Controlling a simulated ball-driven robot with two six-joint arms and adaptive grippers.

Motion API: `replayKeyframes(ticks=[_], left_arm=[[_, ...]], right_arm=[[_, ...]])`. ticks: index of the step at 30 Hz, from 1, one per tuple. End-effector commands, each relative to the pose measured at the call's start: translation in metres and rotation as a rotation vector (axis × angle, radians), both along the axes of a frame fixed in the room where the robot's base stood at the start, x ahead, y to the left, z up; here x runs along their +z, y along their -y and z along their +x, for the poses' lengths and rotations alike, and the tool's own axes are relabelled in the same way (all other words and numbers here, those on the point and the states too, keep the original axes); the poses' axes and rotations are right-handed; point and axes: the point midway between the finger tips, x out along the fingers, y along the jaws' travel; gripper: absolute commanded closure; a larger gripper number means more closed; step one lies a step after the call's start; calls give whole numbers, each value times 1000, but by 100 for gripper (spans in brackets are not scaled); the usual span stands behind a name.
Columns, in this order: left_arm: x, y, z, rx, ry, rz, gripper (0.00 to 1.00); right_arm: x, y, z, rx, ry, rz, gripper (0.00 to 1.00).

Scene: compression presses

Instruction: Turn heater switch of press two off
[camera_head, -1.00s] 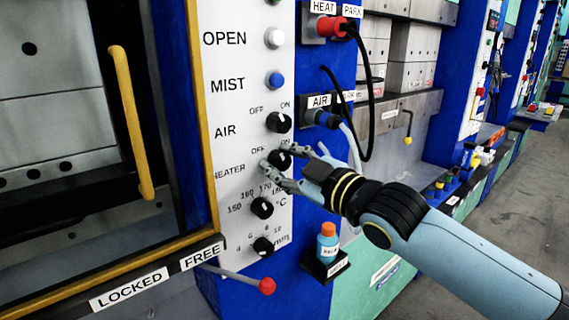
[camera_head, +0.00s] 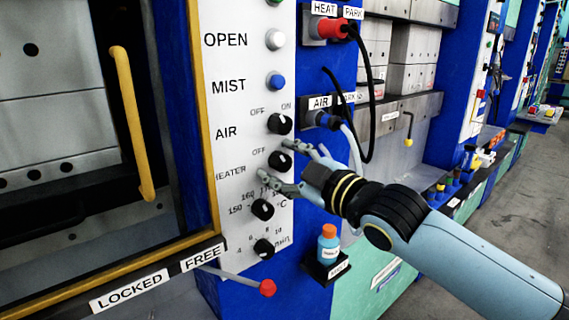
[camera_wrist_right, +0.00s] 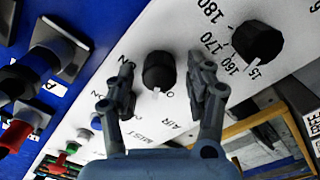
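The heater knob of the near press is a round black knob (camera_head: 281,160) beside the HEATER label on the white panel (camera_head: 235,118). My right gripper (camera_head: 277,163) is open around it, with one finger above and one below left. In the right wrist view the knob (camera_wrist_right: 158,72) stands between the spread fingers of my right gripper (camera_wrist_right: 158,88), with gaps on both sides. Its white mark points down in that view, near a partly hidden label starting with O. My left gripper is not in view.
The air knob (camera_head: 280,123) is just above, and the temperature dial (camera_head: 262,209) just below, close to the lower finger. A blue bottle (camera_head: 328,244) stands on a small holder below my wrist. A red-tipped lever (camera_head: 267,288) sticks out below the panel. Hoses hang at right.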

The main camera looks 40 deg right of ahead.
Motion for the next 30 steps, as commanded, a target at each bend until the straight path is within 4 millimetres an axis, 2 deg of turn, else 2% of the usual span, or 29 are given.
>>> replayKeyframes(ticks=[7,11,30], left_arm=[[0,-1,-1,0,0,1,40],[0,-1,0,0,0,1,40],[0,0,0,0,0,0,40]], right_arm=[[0,0,-1,-1,-1,0,45],[-1,1,-10,-1,-2,-1,45],[-2,7,-96,1,-5,-5,45]])
